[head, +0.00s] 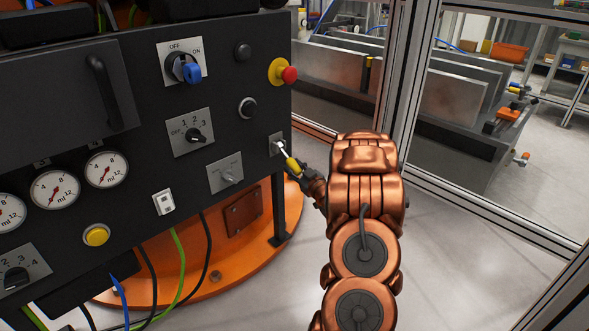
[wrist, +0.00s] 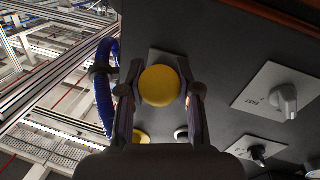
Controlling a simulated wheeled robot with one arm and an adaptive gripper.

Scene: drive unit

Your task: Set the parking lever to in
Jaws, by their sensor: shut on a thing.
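The parking lever (head: 292,165) has a yellow grip on a thin metal stem. It comes out of a small grey plate (head: 276,144) at the right edge of the dark control panel, and slants down and to the right in the head view. In the wrist view the round yellow end of the grip (wrist: 160,86) sits between the two fingers of my gripper (wrist: 160,95). My gripper (head: 303,176) is shut on this yellow grip. The fingers hide part of the grip and stem. Any marking on the plate is too small to read.
A grey knob on a plate (head: 226,173) is left of the lever. A red emergency button (head: 288,75) and a black round button (head: 248,107) are above. An orange round base (head: 230,265) lies below the panel. A metal fence post (head: 408,80) stands to the right.

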